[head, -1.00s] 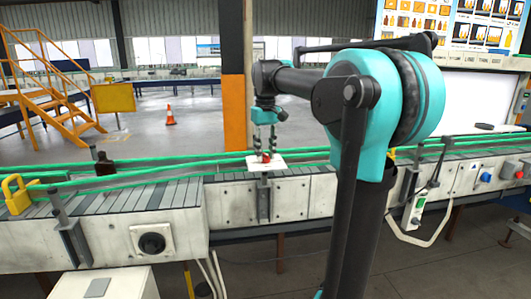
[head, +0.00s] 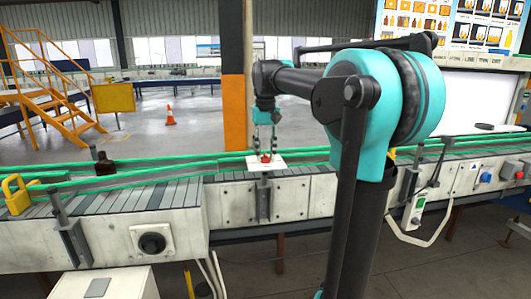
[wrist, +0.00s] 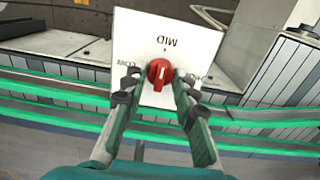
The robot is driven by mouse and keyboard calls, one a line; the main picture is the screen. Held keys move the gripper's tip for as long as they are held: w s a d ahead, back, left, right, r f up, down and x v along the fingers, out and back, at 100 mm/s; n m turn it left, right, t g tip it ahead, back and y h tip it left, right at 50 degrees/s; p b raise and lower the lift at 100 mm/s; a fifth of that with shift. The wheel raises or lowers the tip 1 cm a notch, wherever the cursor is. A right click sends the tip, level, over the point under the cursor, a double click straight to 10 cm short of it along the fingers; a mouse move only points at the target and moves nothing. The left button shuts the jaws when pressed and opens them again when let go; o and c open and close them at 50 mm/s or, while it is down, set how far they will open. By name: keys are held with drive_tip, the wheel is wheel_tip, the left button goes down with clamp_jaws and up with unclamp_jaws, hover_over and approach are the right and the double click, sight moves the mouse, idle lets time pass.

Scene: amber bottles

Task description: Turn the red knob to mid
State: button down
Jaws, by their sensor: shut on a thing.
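The red knob (wrist: 160,73) sits on a white square panel (wrist: 197,36). In the wrist view the word MID shows upside down above the knob, with small, partly covered labels to its left and right. The knob's white mark runs roughly along the line to MID; which end is the pointer is hard to tell. My gripper (wrist: 160,84) has one finger on each side of the knob and is shut on it.
The conveyor (head: 130,200) with green guide rails runs across the view behind and beside the panel. A black dial (head: 152,243) is on its front at left. A yellow padlock-like part (head: 17,192) and a dark bottle (head: 104,164) are further left.

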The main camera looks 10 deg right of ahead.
sight(266, 154)
drive_tip(key=c, duration=1.2)
unclamp_jaws()
drive_tip(key=shift+r, duration=0.1)
wheel_tip(266, 154, up, 12)
drive_tip(key=shift+f, duration=0.1)
